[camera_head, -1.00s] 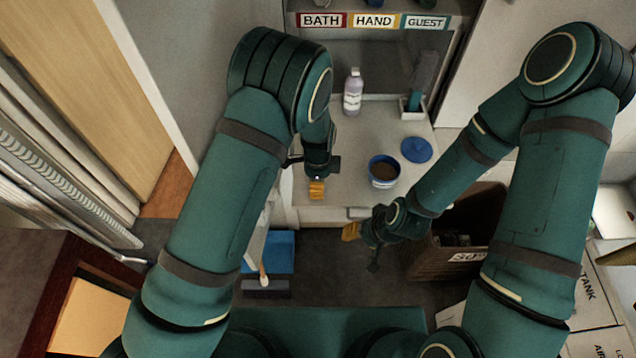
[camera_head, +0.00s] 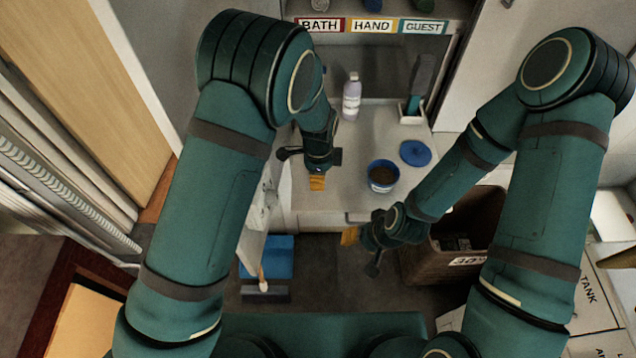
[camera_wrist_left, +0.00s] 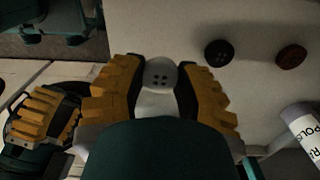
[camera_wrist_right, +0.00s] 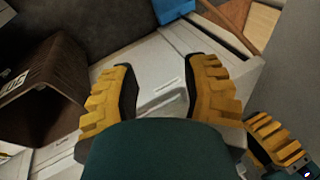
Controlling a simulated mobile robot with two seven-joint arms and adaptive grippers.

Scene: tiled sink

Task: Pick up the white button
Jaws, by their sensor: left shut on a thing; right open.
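The white button (camera_wrist_left: 160,76) shows in the left wrist view, between the two yellow-padded fingers of my left gripper (camera_wrist_left: 160,95). The left gripper is shut on it, with a finger on each side. In the head view the left gripper (camera_head: 317,183) is over the left part of the pale counter (camera_head: 340,208), and the button is too small or hidden to see there. My right gripper (camera_wrist_right: 160,98) is open and empty. In the head view the right gripper (camera_head: 350,236) is in front of the counter's edge, over the floor.
A black button (camera_wrist_left: 219,53) and a brown button (camera_wrist_left: 291,57) lie on the counter. A blue tub (camera_head: 383,184), a blue lid (camera_head: 416,153) and a bottle (camera_head: 352,97) stand nearby. A brown crate (camera_head: 435,264) is below at right.

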